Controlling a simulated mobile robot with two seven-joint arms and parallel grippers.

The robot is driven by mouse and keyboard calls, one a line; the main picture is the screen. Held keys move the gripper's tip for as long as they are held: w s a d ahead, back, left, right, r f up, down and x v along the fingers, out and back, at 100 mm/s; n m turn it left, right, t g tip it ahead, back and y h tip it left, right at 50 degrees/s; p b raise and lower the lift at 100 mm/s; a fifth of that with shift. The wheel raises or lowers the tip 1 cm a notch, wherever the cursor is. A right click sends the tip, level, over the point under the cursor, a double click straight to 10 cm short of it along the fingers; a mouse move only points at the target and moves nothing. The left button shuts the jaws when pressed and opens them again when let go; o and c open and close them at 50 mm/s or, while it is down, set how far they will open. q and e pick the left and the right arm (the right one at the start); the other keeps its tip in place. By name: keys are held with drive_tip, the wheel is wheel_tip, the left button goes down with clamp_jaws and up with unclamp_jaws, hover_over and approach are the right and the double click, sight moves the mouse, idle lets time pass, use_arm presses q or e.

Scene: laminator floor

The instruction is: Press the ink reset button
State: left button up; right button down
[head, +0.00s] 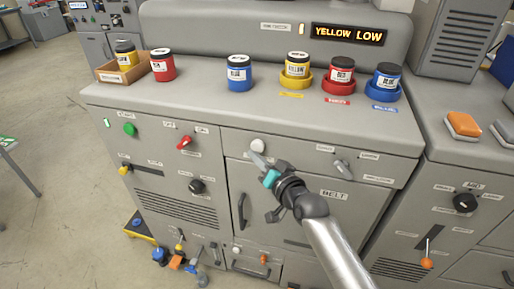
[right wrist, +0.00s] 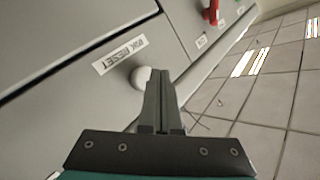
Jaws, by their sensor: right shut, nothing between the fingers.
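The ink reset button is a round white button (head: 258,145) on the grey front panel of the machine, below the countertop. In the right wrist view the white button (right wrist: 140,77) sits beside a label reading INK RESET (right wrist: 120,54). My right gripper (head: 255,156) is shut and empty, its tips just below the button in the head view. In the right wrist view the shut fingers (right wrist: 160,80) overlap the button's edge. I cannot tell whether they touch it. My left gripper is not in view.
A display (head: 348,34) reads YELLOW LOW. On the countertop a yellow jar (head: 297,65), a red jar (head: 342,72) and a blue jar (head: 386,78) stand in coloured holders. A lever (head: 343,166) is right of the button, a red knob (head: 184,142) left. A door handle (head: 242,210) is below.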

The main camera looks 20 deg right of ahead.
drive_tip(key=shift+w, duration=0.1)
idle(0.4)
drive_tip(key=shift+w+d, duration=0.25)
drive_tip(key=shift+w+d, duration=0.3)
drive_tip(key=shift+w, duration=0.15)
idle(1.1)
drive_tip(key=shift+s+a+p, duration=0.55)
drive_tip(key=shift+s, duration=0.25)
